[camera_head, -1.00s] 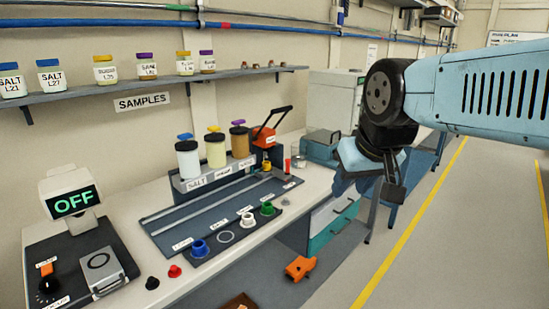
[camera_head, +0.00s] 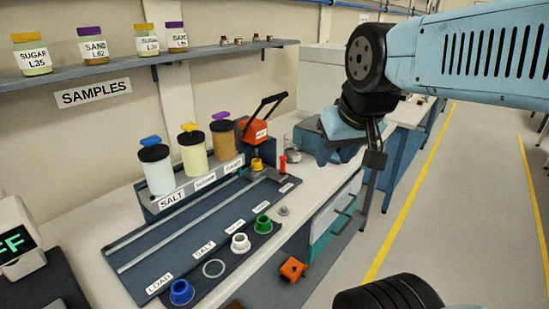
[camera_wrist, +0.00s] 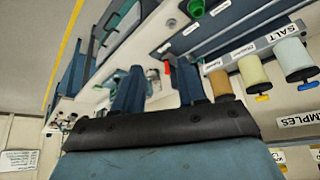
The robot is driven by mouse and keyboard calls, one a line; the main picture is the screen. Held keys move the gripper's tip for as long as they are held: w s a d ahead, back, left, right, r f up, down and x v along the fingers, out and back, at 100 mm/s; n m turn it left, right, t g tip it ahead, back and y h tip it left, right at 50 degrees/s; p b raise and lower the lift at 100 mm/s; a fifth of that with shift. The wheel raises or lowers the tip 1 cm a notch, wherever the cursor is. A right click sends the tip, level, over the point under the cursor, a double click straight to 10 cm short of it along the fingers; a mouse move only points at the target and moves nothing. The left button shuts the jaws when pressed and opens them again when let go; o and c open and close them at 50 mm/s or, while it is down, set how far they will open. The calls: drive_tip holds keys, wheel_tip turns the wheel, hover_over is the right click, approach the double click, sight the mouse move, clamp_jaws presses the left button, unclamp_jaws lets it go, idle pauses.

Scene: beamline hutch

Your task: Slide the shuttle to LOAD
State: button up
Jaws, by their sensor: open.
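A dark track plate (camera_head: 135,263) with a pale groove lies on the bench, its near end labelled LOAD (camera_head: 159,283). Further labels run along its front edge, including SALT (camera_head: 204,250). At the far end, under the orange press (camera_head: 254,132), sits a small yellow cup (camera_head: 257,164), with a red upright peg (camera_head: 283,165) close by. These may belong to the shuttle, but I cannot tell which part it is. My gripper (camera_head: 337,152) is open and empty, right of the track's far end. Its two blue fingers (camera_wrist: 160,88) also show in the wrist view, with the red peg (camera_wrist: 167,68) beyond them.
Three lidded jars (camera_head: 194,153) stand behind the track. Blue, white and green cups (camera_head: 240,242) stand along its front, with an empty ring (camera_head: 214,268). A display (camera_head: 15,242) is at left. An orange object (camera_head: 292,269) lies below the bench.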

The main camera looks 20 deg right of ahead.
drive_tip(key=m+t+y, duration=0.4)
drive_tip(key=m+y, duration=1.1)
drive_tip(key=m, duration=0.9)
approach(285, 160)
drive_tip(key=x, duration=1.1)
drive_tip(key=shift+w+d+f, duration=0.2)
drive_tip(key=shift+w, duration=0.1)
drive_tip(key=shift+c, duration=0.4)
clamp_jaws()
